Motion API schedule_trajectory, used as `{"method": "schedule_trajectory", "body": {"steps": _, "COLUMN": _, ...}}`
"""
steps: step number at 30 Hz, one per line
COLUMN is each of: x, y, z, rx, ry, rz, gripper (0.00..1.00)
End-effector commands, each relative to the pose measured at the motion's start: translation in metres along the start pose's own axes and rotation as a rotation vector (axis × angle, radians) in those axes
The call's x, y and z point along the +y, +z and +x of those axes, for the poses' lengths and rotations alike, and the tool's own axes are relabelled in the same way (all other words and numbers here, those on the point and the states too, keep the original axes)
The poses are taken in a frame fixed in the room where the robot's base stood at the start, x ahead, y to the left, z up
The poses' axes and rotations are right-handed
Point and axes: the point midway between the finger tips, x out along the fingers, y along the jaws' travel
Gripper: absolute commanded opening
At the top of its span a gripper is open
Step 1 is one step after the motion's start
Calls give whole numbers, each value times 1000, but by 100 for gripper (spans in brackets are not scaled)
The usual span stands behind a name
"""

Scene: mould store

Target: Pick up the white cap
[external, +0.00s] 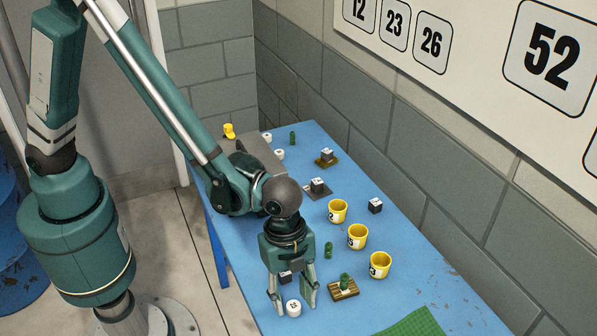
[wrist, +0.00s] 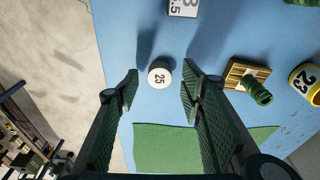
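A round white cap (external: 293,308) stands on the blue table near its front left part, close by my gripper's fingertips. In the wrist view the white cap (wrist: 159,77) has dark "25" marks on its top and shows in the space between my two fingers. My gripper (external: 292,297) points down and is open. In the wrist view my gripper (wrist: 160,88) has its green fingers spread, with blue table visible on both sides of the cap, so it holds nothing. I cannot tell exactly how high the fingertips are above the table.
A wooden pallet (external: 343,292) with a green cylinder (external: 345,281) stands right of my gripper. Yellow cups (external: 357,237) line the right side. A dark block (external: 285,277) with a white top is behind the fingers. A green mat (wrist: 160,148) lies nearby. Two white round pieces (external: 279,154) are farther back.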

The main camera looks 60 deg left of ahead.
Motion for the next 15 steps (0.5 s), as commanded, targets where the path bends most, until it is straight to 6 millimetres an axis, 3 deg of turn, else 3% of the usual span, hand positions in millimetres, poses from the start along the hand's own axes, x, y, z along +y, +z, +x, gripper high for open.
{"method": "schedule_trajectory", "body": {"steps": 6, "x": 0, "y": 0, "z": 12, "rx": 0, "ry": 0, "rz": 0, "gripper": 39}}
{"method": "schedule_trajectory", "body": {"steps": 15, "x": 0, "y": 0, "z": 12, "rx": 0, "ry": 0, "rz": 0, "gripper": 39}}
